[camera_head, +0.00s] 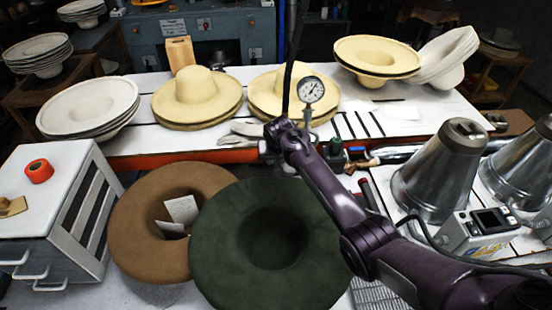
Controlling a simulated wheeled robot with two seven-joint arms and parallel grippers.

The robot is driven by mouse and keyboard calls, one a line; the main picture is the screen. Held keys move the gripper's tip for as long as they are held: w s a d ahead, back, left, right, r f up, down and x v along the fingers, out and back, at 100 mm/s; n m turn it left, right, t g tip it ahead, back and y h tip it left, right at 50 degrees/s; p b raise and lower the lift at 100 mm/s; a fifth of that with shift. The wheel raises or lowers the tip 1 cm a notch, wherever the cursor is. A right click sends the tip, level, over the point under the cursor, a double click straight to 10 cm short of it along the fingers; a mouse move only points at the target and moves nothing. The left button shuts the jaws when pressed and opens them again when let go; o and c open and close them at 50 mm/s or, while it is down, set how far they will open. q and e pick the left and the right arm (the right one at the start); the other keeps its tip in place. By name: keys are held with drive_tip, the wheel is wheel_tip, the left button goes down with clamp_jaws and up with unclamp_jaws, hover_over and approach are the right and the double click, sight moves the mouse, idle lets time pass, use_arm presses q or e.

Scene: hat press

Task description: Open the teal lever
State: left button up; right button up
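My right arm comes in from the lower right. Its gripper (274,134) is at the pipe fittings along the front edge of the white table, just left of and below the round pressure gauge (311,89). The fingers are too small and dark to tell whether they are open or shut. My forearm hides part of the pipework. My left gripper is not in view.
A dark green hat (230,240) and a brown hat (130,235) lie below my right arm. Cream hats (195,90) stand on the white table behind. Metal cones (430,175) and a control box (475,230) are at the right. A white drawer cabinet (60,165) is at the left.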

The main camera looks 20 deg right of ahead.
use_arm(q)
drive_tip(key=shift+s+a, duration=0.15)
use_arm(e)
drive_tip(key=shift+c, duration=0.4)
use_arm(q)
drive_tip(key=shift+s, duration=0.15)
use_arm(e)
clamp_jaws()
drive_tip(key=shift+w+r+g, duration=0.25)
drive_tip(key=shift+r+g, duration=0.25)
drive_tip(key=g+b, duration=0.1)
drive_tip(key=b, duration=0.2)
drive_tip(key=w+r+g+b, duration=0.1)
drive_tip(key=b, duration=0.2)
drive_tip(key=shift+d+g+y, duration=0.15)
drive_tip(key=shift+g+y, duration=0.15)
drive_tip(key=shift+y, duration=0.1)
drive_tip(key=shift+r+b, duration=0.35)
drive_tip(key=shift+b, duration=0.35)
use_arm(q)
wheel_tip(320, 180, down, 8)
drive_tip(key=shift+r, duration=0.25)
use_arm(e)
drive_tip(key=shift+r+g, duration=0.1)
drive_tip(key=shift+g, duration=0.2)
